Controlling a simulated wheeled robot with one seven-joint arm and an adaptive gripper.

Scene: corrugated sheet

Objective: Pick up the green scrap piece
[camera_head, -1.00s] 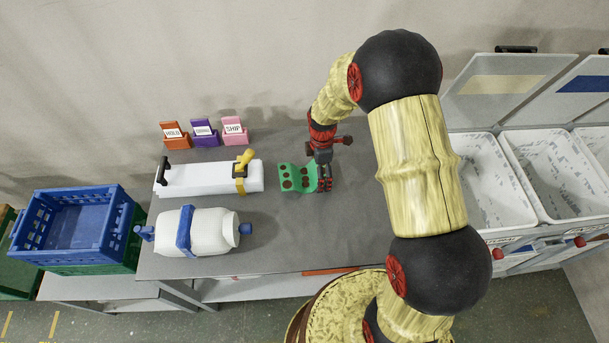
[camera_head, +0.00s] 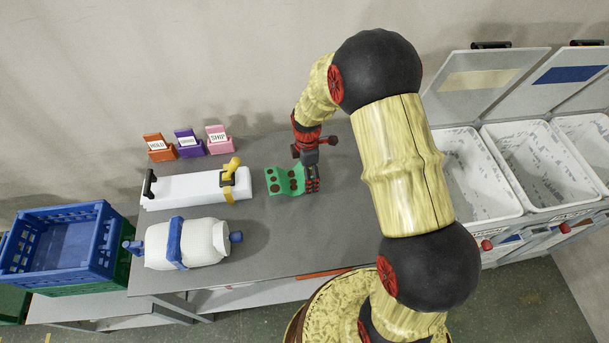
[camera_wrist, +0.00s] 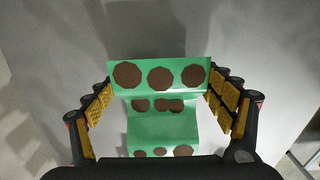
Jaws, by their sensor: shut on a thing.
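The green scrap piece (camera_head: 284,180) is a bent green sheet with several brown round spots. In the head view it is at the middle of the grey table, left of my gripper (camera_head: 312,180). In the wrist view the green scrap piece (camera_wrist: 160,118) lies between the two yellow-padded fingers of my gripper (camera_wrist: 160,105), its upper edge spanning nearly the whole gap. My gripper is shut on it. In the head view the fingers hide its right end. I cannot tell for certain whether it is clear of the table.
On the grey table (camera_head: 265,245) are a white case (camera_head: 190,188), a white jug (camera_head: 195,243) and small HOLD (camera_head: 157,146), purple (camera_head: 188,143) and SHIP (camera_head: 218,139) signs. A blue crate (camera_head: 60,245) stands left. Open white bins (camera_head: 475,165) stand right. The table's front middle is clear.

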